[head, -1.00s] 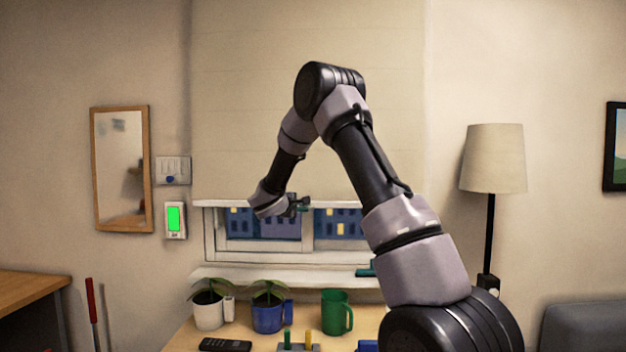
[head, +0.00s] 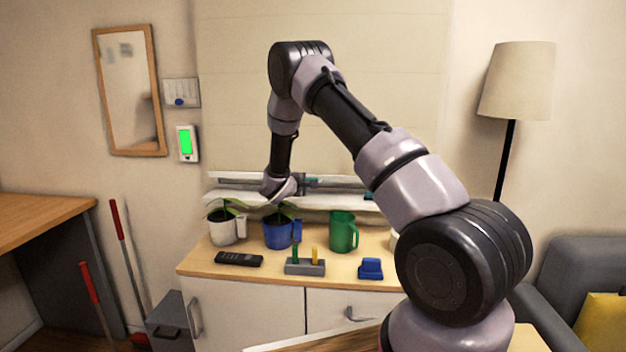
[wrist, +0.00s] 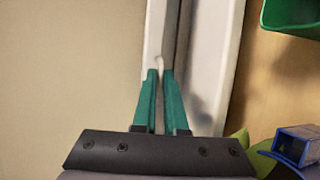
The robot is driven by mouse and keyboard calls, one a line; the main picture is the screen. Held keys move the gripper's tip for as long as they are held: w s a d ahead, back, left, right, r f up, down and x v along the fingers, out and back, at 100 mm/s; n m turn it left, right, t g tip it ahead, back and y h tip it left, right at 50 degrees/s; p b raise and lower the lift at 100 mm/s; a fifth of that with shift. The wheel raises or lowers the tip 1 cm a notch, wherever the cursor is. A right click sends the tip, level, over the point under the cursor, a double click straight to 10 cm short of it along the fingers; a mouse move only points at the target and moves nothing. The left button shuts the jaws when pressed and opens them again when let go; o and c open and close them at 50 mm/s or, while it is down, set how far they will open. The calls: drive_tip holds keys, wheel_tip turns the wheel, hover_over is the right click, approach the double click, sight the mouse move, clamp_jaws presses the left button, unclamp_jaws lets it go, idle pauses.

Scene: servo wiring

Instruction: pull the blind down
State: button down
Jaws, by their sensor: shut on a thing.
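The cream blind (head: 385,110) hangs down over almost the whole window, its lower edge close above the white sill (head: 225,197). In the wrist view the blind (wrist: 70,70) fills the left side, with a white bar (wrist: 156,25) along its lower edge. My gripper (head: 312,182) is at that lower edge, just above the sill. In the wrist view my gripper's teal fingers (wrist: 160,75) are closed on a small pale pull (wrist: 159,62) at the bar. Most of the pull is hidden between the fingertips.
Below the sill, a cabinet top holds a white plant pot (head: 226,228), a blue pot (head: 277,233), a green mug (head: 343,232), a black remote (head: 239,259), a grey peg block (head: 304,267) and a blue object (head: 370,269). A floor lamp (head: 517,80) stands right.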

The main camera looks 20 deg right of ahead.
drive_tip(key=shift+s+f, duration=0.1)
drive_tip(key=shift+f, duration=0.25)
drive_tip(key=c, duration=1.2)
unclamp_jaws()
drive_tip(key=shift+c, duration=0.2)
drive_tip(key=shift+r, duration=0.15)
drive_tip(key=v, duration=1)
drive_tip(key=shift+s+a, duration=0.25)
